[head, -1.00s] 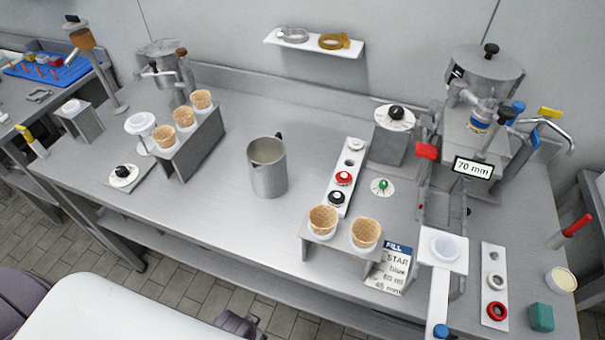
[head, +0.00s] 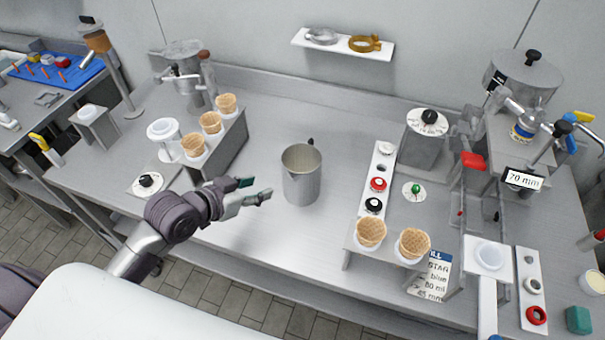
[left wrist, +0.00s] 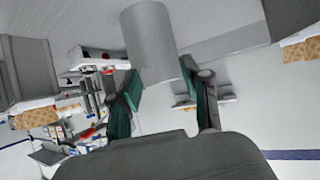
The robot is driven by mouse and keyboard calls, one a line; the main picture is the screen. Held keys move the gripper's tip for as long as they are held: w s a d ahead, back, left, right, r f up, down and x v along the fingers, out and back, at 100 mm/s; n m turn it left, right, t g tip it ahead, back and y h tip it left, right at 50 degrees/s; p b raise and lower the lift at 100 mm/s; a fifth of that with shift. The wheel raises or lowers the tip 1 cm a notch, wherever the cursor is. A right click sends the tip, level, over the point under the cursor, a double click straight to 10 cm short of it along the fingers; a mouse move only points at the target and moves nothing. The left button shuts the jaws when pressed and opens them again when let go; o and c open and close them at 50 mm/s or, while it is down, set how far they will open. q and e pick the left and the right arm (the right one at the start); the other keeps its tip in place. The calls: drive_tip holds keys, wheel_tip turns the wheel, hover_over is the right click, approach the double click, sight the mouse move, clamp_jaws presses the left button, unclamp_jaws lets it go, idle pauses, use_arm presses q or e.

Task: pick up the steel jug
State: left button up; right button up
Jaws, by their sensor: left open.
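The steel jug (head: 301,178) stands upright and open-topped on the steel counter, its dark handle tip at the back right. My left gripper (head: 258,190) is just left of the jug in the head view, open and empty, its green-padded fingertips pointing towards the jug and apart from it. In the left wrist view the jug (left wrist: 152,42) shows as a grey cylinder ahead, roughly between the two open fingers (left wrist: 160,95). I cannot tell there whether the fingers overlap its sides. My right gripper is not in view.
A stand with several cones (head: 211,124) is behind my left gripper. Another cone stand (head: 353,243) is right of the jug, beside a white strip with coloured rings (head: 363,222). The counter (head: 300,235) in front of the jug is clear.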

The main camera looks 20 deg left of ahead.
use_arm(q)
drive_tip(key=t+h, duration=0.1)
approach(296, 147)
drive_tip(key=p+x, duration=0.2)
drive_tip(key=x, duration=0.2)
drive_tip(key=p+x, duration=0.1)
drive_tip(key=x, duration=0.2)
drive_tip(key=shift+w+d+f+p, duration=0.15)
drive_tip(key=shift+w+f+p, duration=0.05)
drive_tip(key=shift+w+p, duration=0.15)
drive_tip(key=shift+w+d+f, duration=0.2)
drive_tip(key=shift+w+f, duration=0.1)
drive_tip(key=shift+s, duration=0.1)
drive_tip(key=shift+c, duration=1.4)
clamp_jaws()
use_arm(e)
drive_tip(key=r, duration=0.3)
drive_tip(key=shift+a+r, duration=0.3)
use_arm(q)
drive_tip(key=shift+r, duration=0.15)
